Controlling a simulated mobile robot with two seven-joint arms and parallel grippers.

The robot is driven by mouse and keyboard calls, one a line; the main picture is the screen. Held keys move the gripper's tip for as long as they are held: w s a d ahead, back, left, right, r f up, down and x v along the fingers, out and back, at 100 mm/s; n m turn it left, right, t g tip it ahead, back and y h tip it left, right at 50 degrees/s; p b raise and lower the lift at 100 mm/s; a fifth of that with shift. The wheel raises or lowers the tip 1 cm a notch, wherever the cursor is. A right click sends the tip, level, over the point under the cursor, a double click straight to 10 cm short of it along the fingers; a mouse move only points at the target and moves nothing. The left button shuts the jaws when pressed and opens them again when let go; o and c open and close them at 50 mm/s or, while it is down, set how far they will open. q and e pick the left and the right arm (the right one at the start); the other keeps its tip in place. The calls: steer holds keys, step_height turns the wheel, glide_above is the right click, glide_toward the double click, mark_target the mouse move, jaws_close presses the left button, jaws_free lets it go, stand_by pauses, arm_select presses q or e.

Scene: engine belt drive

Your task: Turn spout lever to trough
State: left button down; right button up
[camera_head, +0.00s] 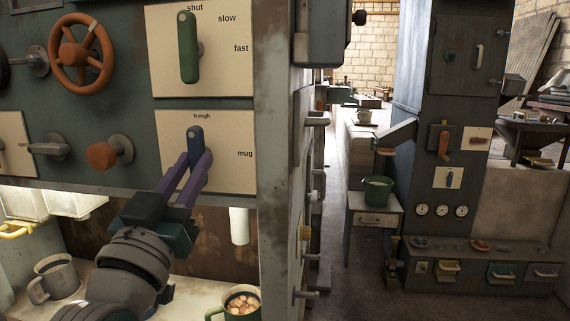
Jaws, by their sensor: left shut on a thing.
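The spout lever (195,135) is a blue handle on a cream plate (232,170). The plate reads "trough" at the top and "mug" at the right. The lever's visible upper end points up, towards the "trough" label. My left gripper (195,162) reaches up from below, its purple fingers shut around the lever's lower part, which they partly hide. My right gripper does not show.
Above is a green lever (188,47) on a plate marked shut, slow and fast. An orange wheel (80,53) and an orange knob (102,155) stick out at the left. Below, a grey mug (55,278) and a green mug (240,303) stand on the shelf.

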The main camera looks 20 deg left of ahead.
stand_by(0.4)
arm_select(q)
steer(key=c, duration=0.7)
jaws_free()
steer(key=v, duration=1)
steer(key=shift+d, duration=0.15)
